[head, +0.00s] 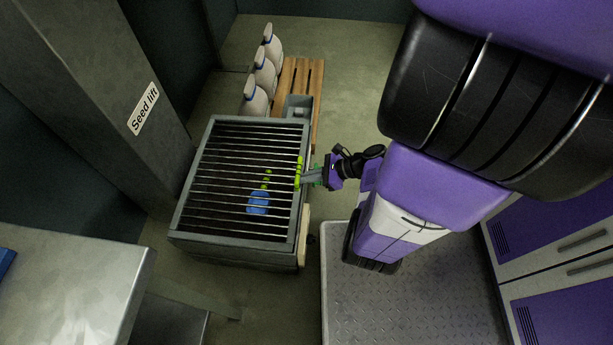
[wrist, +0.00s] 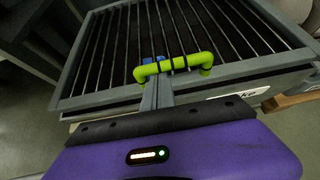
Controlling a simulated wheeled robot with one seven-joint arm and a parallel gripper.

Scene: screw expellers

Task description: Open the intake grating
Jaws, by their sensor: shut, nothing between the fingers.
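The intake grating (head: 225,165) is a grey frame with thin parallel bars, lying flat over a grey box. Its lime-green handle (head: 299,172) is on the right edge; the handle also shows in the wrist view (wrist: 180,66). My gripper (head: 308,179) is at that edge, right beside the handle. In the wrist view my fingers (wrist: 154,92) are together, with nothing between them, and their tips reach the handle's bar. The tips' ends are partly hidden there, and I cannot tell whether they touch it or pass under it.
A "Seed lift" column (head: 110,85) rises at left; a metal table (head: 65,285) is at front left.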

